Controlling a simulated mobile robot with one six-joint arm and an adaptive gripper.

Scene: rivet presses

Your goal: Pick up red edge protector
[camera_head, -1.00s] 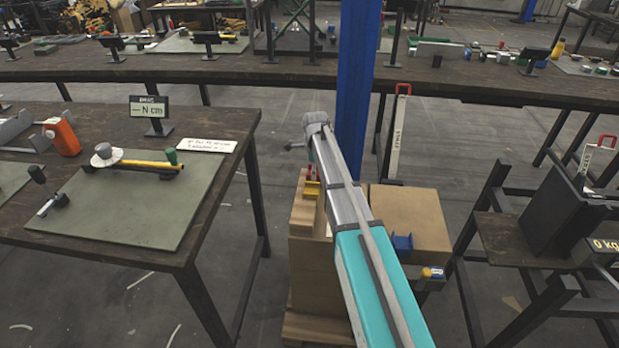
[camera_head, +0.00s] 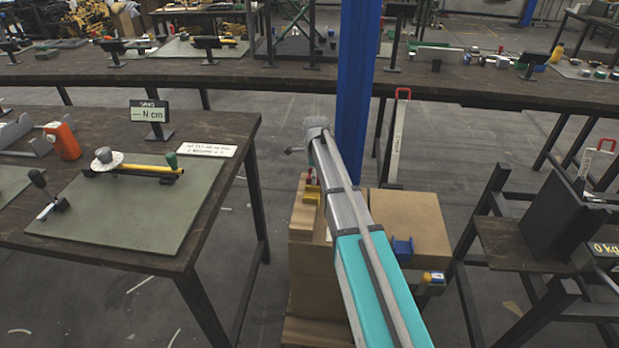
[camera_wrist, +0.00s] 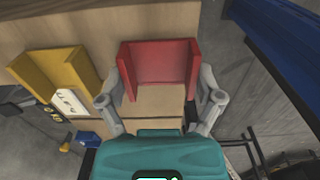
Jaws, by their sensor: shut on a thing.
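The red edge protector (camera_wrist: 160,62) is an angled piece with upright side walls, at the top middle of the wrist view on a cardboard box. My gripper (camera_wrist: 163,78) has one finger against each side of it and is shut on it. The protector still appears to rest on the box; I cannot tell whether there is a gap. In the head view only a small bit of the red protector (camera_head: 309,175) shows beside my arm, and the gripper is mostly hidden.
A yellow edge protector (camera_wrist: 55,80) sits left of the red one, near a white label (camera_wrist: 70,102). A blue protector (camera_head: 402,247) is on the cardboard box (camera_head: 415,215). A blue post (camera_head: 356,90) stands close behind my arm. A workbench (camera_head: 220,170) is at left.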

